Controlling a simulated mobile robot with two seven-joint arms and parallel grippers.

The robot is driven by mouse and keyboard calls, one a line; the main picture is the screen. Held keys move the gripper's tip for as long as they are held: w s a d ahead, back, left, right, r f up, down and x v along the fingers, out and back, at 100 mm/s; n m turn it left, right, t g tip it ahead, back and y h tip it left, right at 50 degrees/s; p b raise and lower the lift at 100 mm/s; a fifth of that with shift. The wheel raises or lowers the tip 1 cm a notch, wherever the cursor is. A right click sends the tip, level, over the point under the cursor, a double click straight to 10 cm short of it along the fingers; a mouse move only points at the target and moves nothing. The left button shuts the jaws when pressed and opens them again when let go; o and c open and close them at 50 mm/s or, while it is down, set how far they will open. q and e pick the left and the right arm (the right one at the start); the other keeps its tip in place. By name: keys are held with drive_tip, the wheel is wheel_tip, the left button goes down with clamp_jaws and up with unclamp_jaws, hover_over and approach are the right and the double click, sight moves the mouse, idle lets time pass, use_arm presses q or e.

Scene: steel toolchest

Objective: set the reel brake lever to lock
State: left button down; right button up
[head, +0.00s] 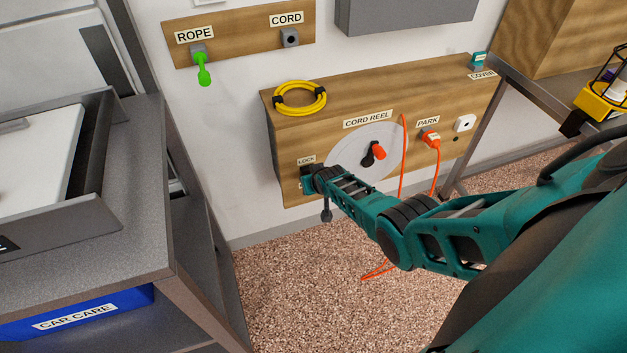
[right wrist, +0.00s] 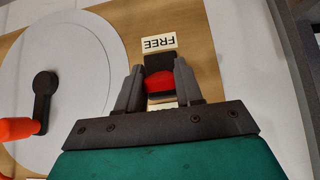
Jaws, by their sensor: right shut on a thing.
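The red brake lever (right wrist: 158,82) shows in the right wrist view on a dark plate (right wrist: 160,62). My right gripper (right wrist: 160,75) is shut on it, with one finger on each side. A FREE label (right wrist: 160,43) shows upside down beyond the plate. A pale label on the opposite side is mostly hidden by the gripper. In the head view a LOCK label (head: 306,160) sits just above my right gripper (head: 307,178), which hides the lever there. I cannot tell the lever's exact setting. My left gripper is not in view.
The cord reel disc (head: 345,143) with its red-knobbed crank (head: 379,151) is close beside my right gripper. An orange cord (head: 403,160) hangs right of the disc, near the PARK plug (head: 430,138). A grey bench (head: 130,200) stands at left.

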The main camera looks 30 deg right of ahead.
drive_tip(key=shift+s+f, duration=0.1)
drive_tip(key=o, duration=1.1)
drive_tip(key=shift+c, duration=0.2)
drive_tip(key=p+v, duration=0.3)
drive_tip(key=v, duration=1)
drive_tip(key=shift+a, duration=0.1)
drive_tip(key=s+a+n+t+y, duration=0.1)
drive_tip(key=s+a+n, duration=0.2)
drive_tip(key=s+a, duration=0.4)
drive_tip(key=shift+s+a+t+y, duration=0.15)
drive_tip(key=shift+s+t+y, duration=0.15)
drive_tip(key=shift+s, duration=0.55)
drive_tip(key=s+a+r, duration=0.1)
drive_tip(key=s+a, duration=0.1)
drive_tip(key=s+a+r+n+y, duration=0.1)
drive_tip(key=s+a, duration=0.2)
drive_tip(key=s+a+r+n+t+y, duration=0.1)
drive_tip(key=s+a+r, duration=0.1)
drive_tip(key=shift+s+a, duration=0.35)
drive_tip(key=shift+s, duration=0.05)
